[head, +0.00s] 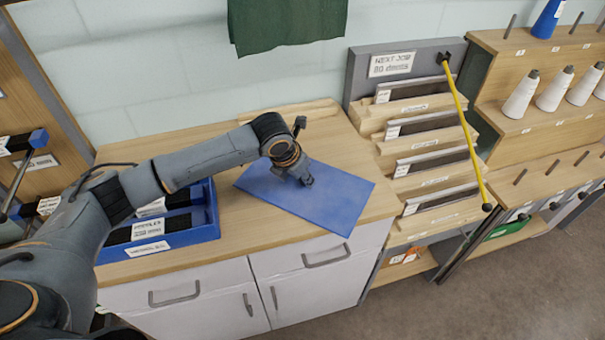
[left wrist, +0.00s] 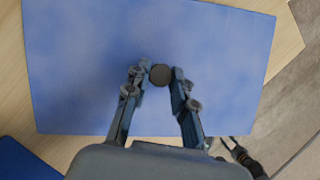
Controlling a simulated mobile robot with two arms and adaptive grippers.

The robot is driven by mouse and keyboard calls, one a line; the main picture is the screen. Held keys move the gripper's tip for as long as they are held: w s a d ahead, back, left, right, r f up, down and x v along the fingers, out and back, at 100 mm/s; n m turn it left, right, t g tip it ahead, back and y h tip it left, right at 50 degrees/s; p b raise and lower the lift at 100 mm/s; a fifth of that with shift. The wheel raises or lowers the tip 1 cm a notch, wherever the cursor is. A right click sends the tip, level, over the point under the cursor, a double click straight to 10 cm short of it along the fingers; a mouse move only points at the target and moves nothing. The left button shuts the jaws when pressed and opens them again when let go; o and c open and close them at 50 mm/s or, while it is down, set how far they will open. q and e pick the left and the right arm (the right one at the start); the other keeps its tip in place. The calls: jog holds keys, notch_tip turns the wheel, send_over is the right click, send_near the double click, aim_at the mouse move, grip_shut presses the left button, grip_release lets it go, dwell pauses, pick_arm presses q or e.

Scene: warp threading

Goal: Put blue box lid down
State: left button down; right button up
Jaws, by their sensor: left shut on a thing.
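The blue box lid (head: 335,195) is a flat blue panel over the right part of the wooden counter. It fills much of the left wrist view (left wrist: 90,60). My left gripper (head: 306,181) is above the lid's middle, shut on its small dark round knob (left wrist: 160,75), with a finger on each side. The lid looks about level; I cannot tell whether it touches the counter. The open blue box (head: 208,230) stands to the left, with dark strips and white labels inside. A small dark forked part at the lower right of the left wrist view looks like my right gripper (left wrist: 231,144).
The wooden counter (head: 235,230) has bare room between box and lid and along its front. A stepped wooden rack (head: 425,150) with a yellow rod (head: 465,130) stands right of the lid. A green cloth (head: 285,20) hangs on the wall behind.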

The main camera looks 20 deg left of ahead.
pick_arm(q)
jog(key=shift+r, duration=0.1)
jog(key=c, duration=1.1)
grip_release()
jog(key=b+v, duration=0.1)
jog(key=v, duration=1.1)
